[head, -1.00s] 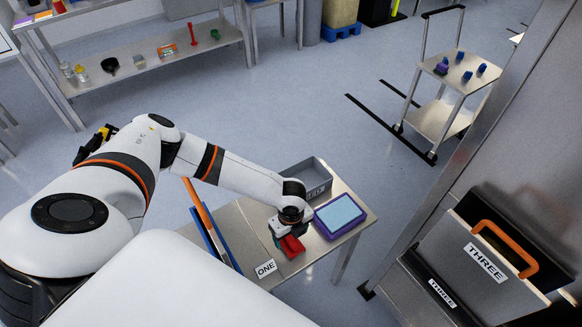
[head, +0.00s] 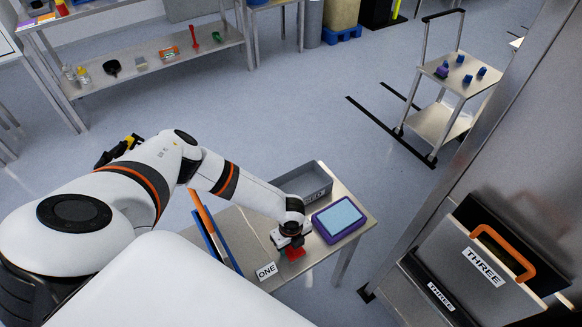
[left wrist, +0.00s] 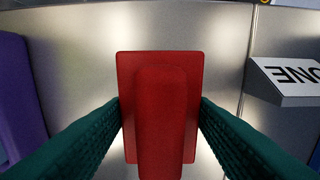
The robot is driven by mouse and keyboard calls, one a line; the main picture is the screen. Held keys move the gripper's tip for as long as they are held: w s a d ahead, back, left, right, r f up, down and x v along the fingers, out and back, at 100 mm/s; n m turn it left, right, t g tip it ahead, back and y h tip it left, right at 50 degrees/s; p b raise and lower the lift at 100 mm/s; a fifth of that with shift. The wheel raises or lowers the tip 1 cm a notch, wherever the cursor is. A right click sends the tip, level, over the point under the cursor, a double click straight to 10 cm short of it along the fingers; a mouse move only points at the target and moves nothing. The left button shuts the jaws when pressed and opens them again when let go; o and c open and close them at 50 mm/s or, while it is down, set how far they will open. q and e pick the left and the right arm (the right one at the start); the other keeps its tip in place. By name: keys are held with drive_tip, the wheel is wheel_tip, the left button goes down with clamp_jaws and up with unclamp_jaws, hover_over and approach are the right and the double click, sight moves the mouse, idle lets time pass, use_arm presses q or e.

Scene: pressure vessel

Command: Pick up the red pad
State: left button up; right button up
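The red pad (head: 295,254) lies on the metal table near the "ONE" sign, partly hidden under my left gripper (head: 291,241) in the head view. In the left wrist view, the red pad (left wrist: 160,75) is a flat rectangle with a raised, narrower handle down its middle. The green fingers of my left gripper (left wrist: 160,110) are apart, one on each side of the handle, with strips of the pad's base showing between. I cannot tell whether they touch the base's edges. My right gripper is not in view.
A purple-rimmed tray with a light blue top (head: 339,218) sits right of the pad. A grey bin (head: 303,187) stands behind. The "ONE" sign (head: 266,271) is at the table's front left. A blue and orange panel (head: 213,236) stands left. A "THREE" case (head: 475,262) is far right.

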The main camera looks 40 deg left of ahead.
use_arm(q)
drive_tip(key=shift+c, duration=1.2)
wheel_tip(320, 180, up, 10)
drive_tip(key=shift+r+b, duration=0.1)
drive_tip(key=shift+b, duration=0.45)
drive_tip(key=o, duration=0.4)
drive_tip(key=c, duration=0.7)
